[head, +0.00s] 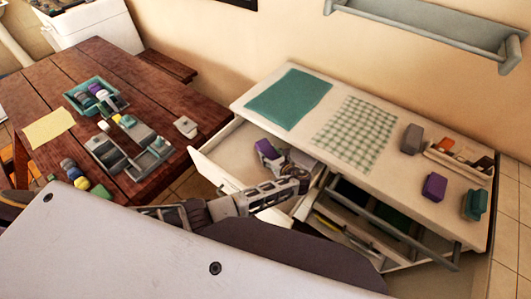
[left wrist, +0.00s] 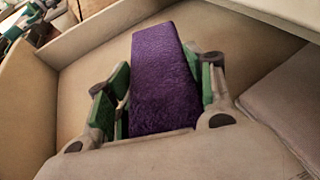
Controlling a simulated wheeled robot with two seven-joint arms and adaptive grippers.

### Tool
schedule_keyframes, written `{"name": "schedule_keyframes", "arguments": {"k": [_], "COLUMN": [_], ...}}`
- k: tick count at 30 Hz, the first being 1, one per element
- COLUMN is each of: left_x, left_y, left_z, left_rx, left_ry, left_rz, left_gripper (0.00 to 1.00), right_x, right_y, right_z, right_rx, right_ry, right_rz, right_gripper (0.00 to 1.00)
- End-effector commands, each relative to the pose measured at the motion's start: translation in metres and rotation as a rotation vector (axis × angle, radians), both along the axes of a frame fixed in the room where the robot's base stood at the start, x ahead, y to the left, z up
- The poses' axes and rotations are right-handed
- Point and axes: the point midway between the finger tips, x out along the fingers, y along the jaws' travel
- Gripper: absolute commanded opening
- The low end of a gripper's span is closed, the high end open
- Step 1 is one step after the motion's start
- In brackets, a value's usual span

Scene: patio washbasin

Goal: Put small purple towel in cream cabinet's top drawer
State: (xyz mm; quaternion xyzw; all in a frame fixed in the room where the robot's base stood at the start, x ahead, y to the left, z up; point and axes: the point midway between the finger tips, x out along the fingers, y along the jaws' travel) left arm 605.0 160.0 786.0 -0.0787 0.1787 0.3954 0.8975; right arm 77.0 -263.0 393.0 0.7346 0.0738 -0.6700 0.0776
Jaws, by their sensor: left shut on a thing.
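The small purple towel (head: 266,149) is a folded block, seen from above in the left wrist view (left wrist: 163,75). My left gripper (head: 278,160) is shut on it, with its green-padded fingers (left wrist: 165,100) on either side. The towel is inside the open top drawer (head: 205,160) of the cream cabinet (head: 253,96). The drawer's walls and floor surround it in the left wrist view (left wrist: 75,100). I cannot tell whether the towel touches the drawer floor. My gripper hides part of the drawer in the head view. My right gripper is not in view.
The cabinet top holds a teal cloth (head: 290,98), a checked cloth (head: 355,133), a purple block (head: 433,186) and a tray (head: 456,163) of small items. Below it, another compartment (head: 350,215) stands open. A wooden table (head: 60,90) with several items is at left.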

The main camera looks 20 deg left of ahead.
Motion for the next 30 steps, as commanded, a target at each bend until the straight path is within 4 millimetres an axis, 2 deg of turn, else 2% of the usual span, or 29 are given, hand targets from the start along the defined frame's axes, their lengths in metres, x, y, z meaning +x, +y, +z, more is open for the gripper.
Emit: {"name": "schedule_keyframes", "arguments": {"k": [6, 17, 23, 28, 30], "left_x": [0.0, 0.001, 0.012, 0.028, 0.027], "left_y": [0.0, 0.001, 0.013, 0.031, 0.029], "left_z": [-0.011, -0.01, -0.009, -0.009, -0.015], "left_rx": [0.0, 0.001, 0.001, 0.002, 0.001], "left_ry": [-0.001, -0.001, -0.001, 0.0, 0.003], "left_rz": [-0.001, 0.0, 0.0, 0.001, -0.001], "left_gripper": [0.29, 0.29, 0.29, 0.29, 0.29], "right_x": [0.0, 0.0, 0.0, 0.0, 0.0], "right_y": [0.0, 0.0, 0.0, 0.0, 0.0], "right_z": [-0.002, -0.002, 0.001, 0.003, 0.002], "right_rx": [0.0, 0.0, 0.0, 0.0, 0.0], "right_ry": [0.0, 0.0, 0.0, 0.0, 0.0], "right_rz": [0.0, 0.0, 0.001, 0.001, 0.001], "right_gripper": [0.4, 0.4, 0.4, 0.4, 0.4]}}
